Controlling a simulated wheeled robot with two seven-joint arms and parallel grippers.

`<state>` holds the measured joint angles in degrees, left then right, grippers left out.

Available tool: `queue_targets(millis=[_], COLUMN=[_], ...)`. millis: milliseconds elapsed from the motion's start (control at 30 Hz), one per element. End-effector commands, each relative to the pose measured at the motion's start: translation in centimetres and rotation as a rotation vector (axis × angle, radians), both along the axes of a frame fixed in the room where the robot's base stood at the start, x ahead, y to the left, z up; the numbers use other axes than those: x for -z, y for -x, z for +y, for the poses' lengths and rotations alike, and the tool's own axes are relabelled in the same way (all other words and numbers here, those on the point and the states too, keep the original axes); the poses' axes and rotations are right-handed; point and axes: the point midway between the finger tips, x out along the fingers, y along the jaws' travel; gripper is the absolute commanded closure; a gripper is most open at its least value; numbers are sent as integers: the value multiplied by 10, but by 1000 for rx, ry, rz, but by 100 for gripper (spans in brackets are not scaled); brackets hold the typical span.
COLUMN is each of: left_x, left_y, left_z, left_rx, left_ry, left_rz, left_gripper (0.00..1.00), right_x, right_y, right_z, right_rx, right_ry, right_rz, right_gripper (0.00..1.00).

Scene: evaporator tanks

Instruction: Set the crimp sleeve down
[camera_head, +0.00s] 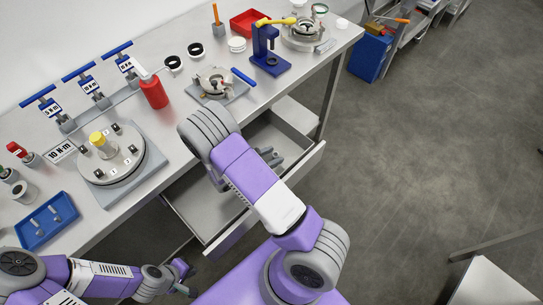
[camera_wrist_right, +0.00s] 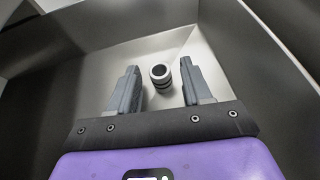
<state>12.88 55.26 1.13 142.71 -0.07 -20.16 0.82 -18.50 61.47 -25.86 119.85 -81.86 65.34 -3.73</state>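The crimp sleeve, which I take to be the small ringed metal cylinder (camera_wrist_right: 160,77) in the right wrist view, stands upright on the drawer's floor. My right gripper (camera_wrist_right: 161,86) is open, with one finger on each side of the sleeve and a visible gap to both. In the head view, my right gripper (camera_head: 268,162) is inside the open drawer, partly hidden by my arm, and the sleeve cannot be made out there. My left gripper (camera_head: 188,279) is low at the left, away from the sleeve; its fingers are too small to read.
The open drawer (camera_head: 226,236) has grey metal walls close around my right gripper. The bench above holds a round plate fixture (camera_head: 128,166), a blue tray (camera_head: 32,236), a red bottle (camera_head: 153,94) and a blue press (camera_head: 272,66).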

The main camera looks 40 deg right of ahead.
Motion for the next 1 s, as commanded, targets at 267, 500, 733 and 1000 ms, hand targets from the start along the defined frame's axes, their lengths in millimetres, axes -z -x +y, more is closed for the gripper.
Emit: queue_targets(millis=[267, 500, 733, 1000], left_x=[-5, -13, -18, -20], left_y=[0, 0, 0, 0], left_z=[0, 0, 0, 0], left_rx=[0, 0, 0, 0], left_ry=[0, 0, 0, 0], left_rz=[0, 0, 0, 0], left_gripper=[100, 100, 100, 100], right_x=[-7, -26, -43, -50], right_y=[-1, -3, -3, -3], right_z=[6, 51, 92, 111], right_rx=[-3, -5, -2, 0], right_ry=[-1, -1, -1, 0], right_rz=[-1, -3, -2, 0], right_gripper=[51, 51, 51, 51])
